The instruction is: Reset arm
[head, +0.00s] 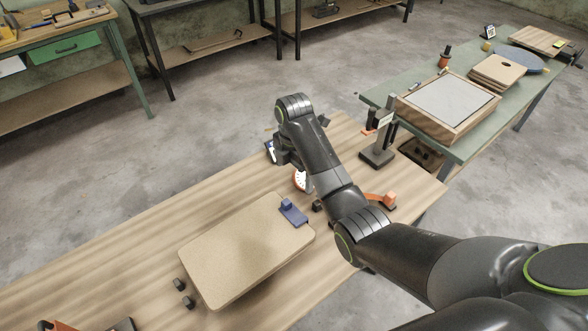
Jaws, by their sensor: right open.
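My right arm reaches in from the right over the wooden table (120,255). Its wrist bends down, and my right gripper (283,152) is above the table's far side, partly hidden by my own arm. It is open and I see nothing held in it. A tan board with rounded corners (235,255), perhaps curved boards stacked, lies on the table to the left of my arm. The gripper is beyond the board and apart from it. My left gripper is not in view.
A blue clamp-like piece (293,212) is at the board's right corner. A white dial (301,180) is partly behind my arm. A dark stand (379,150) and an orange item (388,200) are to the right. Small black blocks (181,290) sit left of the board. The table's left part is mostly clear.

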